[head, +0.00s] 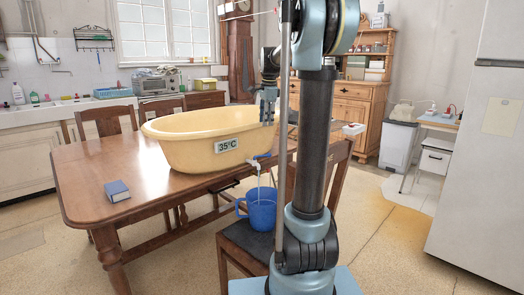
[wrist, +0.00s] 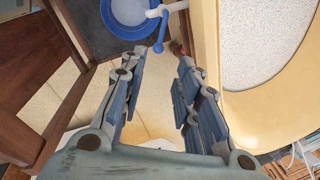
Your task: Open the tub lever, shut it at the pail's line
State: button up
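The cream-yellow tub (head: 190,152) stands on the wooden table and bears a 35°C label. Its tap with a blue lever (head: 262,157) is low on the tub's right side; the lever also shows in the wrist view (wrist: 159,44). The blue pail (head: 262,211) stands on a dark chair seat below the tap, its top also in the wrist view (wrist: 112,20). A thin pale line runs from tap to pail; I cannot tell surely that it is water. Its fill line is not discernible. My gripper (wrist: 162,58) is open and empty, near the lever, apart from it.
The pail's chair (head: 240,240) has a backrest beside my arm. A white fridge (head: 485,150) stands at the right. Floor between chair and fridge is free.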

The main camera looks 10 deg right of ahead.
jog(key=w+f, duration=0.1)
jog(key=f, duration=0.4)
jog(key=w+f, duration=0.1)
jog(key=f, duration=0.5)
jog(key=w+f, duration=0.1)
jog(key=f, duration=0.5)
jog(key=shift+w+a, duration=0.3)
grip_shut()
